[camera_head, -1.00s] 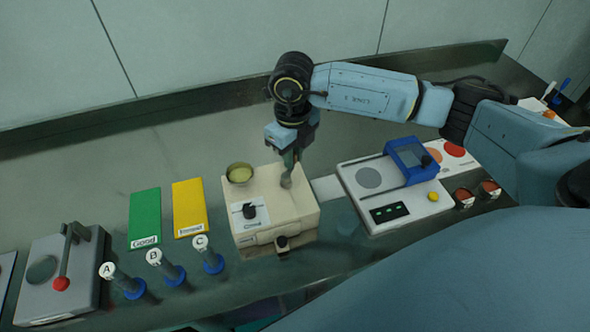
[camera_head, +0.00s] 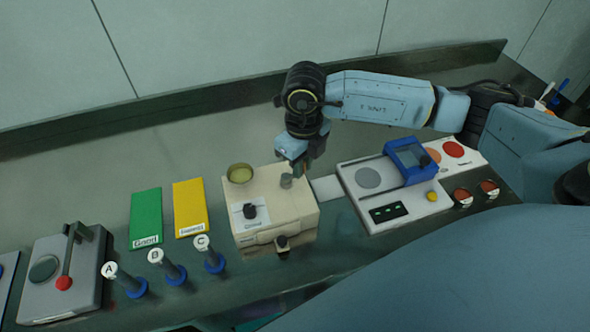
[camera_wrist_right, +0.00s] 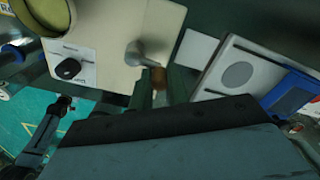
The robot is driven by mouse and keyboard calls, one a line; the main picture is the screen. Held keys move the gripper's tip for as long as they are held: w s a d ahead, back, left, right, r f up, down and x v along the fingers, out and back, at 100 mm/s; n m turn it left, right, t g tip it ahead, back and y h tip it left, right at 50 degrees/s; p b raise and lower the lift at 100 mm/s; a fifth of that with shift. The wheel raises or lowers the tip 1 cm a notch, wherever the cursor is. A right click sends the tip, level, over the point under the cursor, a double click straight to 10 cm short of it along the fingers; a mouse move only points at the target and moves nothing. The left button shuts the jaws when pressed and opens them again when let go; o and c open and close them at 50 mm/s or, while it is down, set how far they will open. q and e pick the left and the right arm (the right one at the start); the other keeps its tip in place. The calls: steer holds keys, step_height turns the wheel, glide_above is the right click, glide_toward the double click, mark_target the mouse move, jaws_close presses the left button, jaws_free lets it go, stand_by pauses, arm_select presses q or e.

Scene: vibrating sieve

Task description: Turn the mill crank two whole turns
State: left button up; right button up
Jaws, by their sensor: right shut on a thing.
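The mill (camera_head: 275,218) is a cream box on the bench, with a bowl (camera_head: 240,174) of yellowish material and a black knob (camera_head: 249,211) on top. The crank hub (camera_head: 286,181) is a grey stub on the mill's top. In the right wrist view the crank arm (camera_wrist_right: 143,52) runs from its hub to a brown handle (camera_wrist_right: 158,76). My right gripper (camera_head: 303,168) is at the mill's back right corner, shut on the crank handle, which its fingers partly hide. My left gripper is not in view.
Green (camera_head: 146,216) and yellow (camera_head: 190,207) mats and several labelled blue-based tools (camera_head: 174,273) lie left of the mill. A white device with a blue frame (camera_head: 411,162) stands close on the right.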

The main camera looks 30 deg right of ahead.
steer(key=shift+s+f, duration=0.25)
steer(key=shift+s, duration=0.05)
steer(key=shift+s+a, duration=0.4)
steer(key=shift+s, duration=0.35)
steer(key=shift+a, duration=0.1)
steer(key=shift+s+a+r, duration=0.1)
steer(key=shift+s+a, duration=0.2)
steer(key=shift+a, duration=0.55)
steer(key=shift+r, duration=0.1)
steer(key=shift+w+a+r, duration=0.1)
steer(key=shift+w+a, duration=0.05)
steer(key=shift+a, duration=0.35)
steer(key=shift+w+a+r, duration=0.1)
steer(key=shift+a, duration=0.4)
